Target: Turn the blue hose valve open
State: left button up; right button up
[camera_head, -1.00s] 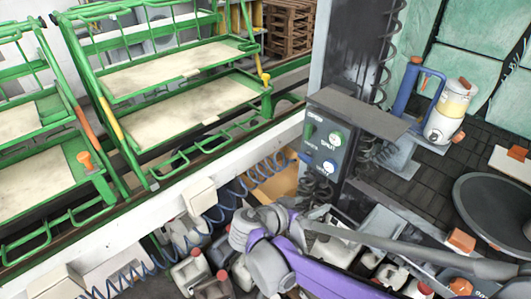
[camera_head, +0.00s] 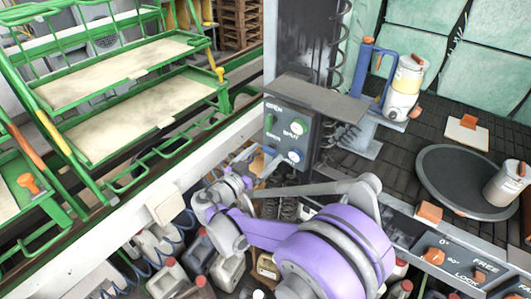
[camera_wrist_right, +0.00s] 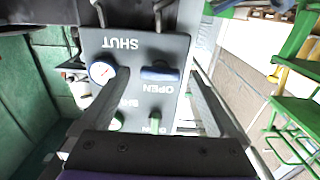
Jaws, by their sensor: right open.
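The blue hose valve is a short blue handle (camera_wrist_right: 160,73) on the dark control panel (camera_wrist_right: 135,48), lying crosswise beside the word OPEN; SHUT is lettered further up in the upside-down right wrist view. In the head view the panel (camera_head: 312,128) stands at the foot of a grey post, and the blue valve (camera_head: 270,149) is at its lower left. My right gripper (camera_wrist_right: 152,82) is open, its two fingers spread on either side of the handle in the wrist view. In the head view the gripper (camera_head: 258,163) is just in front of the panel's lower part. Contact cannot be told.
A white dial (camera_wrist_right: 102,72) sits beside the handle, near one finger. A green valve (camera_head: 268,121) and green-rimmed dial (camera_head: 298,127) are above. A grey shelf (camera_head: 325,98) overhangs the panel. Green racks (camera_head: 130,95) stand left; bottles (camera_head: 225,270) crowd below.

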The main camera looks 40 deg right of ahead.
jog(key=shift+w+d, duration=0.2)
jog(key=shift+d, duration=0.45)
jog(key=c, duration=1.4)
